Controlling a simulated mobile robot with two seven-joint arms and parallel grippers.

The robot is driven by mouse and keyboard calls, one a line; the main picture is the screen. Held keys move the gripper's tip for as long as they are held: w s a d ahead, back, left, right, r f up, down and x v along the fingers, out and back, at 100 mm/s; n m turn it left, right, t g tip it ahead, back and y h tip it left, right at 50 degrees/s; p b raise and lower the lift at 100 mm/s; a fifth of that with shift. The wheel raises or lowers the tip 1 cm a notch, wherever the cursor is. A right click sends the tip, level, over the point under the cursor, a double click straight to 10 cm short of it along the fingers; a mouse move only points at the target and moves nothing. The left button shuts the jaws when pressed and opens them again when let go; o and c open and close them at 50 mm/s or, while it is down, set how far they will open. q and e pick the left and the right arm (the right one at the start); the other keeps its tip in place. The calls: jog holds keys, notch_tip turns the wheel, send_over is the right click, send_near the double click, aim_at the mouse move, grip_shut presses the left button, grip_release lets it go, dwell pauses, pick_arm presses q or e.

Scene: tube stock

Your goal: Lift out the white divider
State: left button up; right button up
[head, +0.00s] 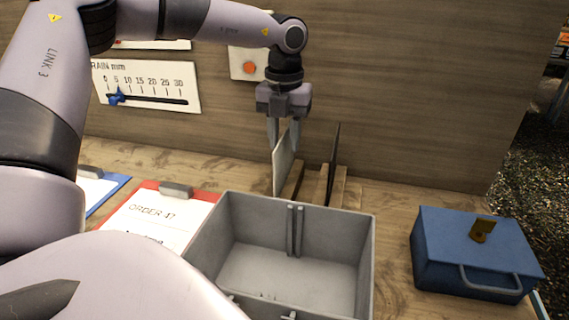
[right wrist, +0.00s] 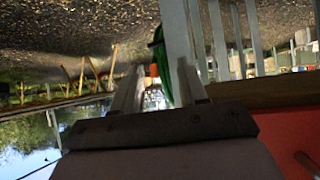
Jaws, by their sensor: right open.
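The white divider (head: 284,164) stands on edge in a wooden rack (head: 338,189) at the back of the bench, behind the grey box. My left gripper (head: 283,136) points down at its upper part. Its two fingers are apart, one at each side of the divider's top in the picture; contact cannot be made out. My right gripper (right wrist: 158,88) shows only in the right wrist view, open, with nothing clearly held between its fingers.
A dark divider (head: 333,165) stands in the rack to the right. The open grey box (head: 228,215) has slotted inner walls. A blue case (head: 465,245) sits at right. A red clipboard (head: 150,187) and a blue clipboard (head: 118,184) lie left. A wooden wall (head: 400,100) rises behind.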

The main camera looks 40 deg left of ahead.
pick_arm(q)
jog(key=shift+f, duration=0.6)
grip_shut()
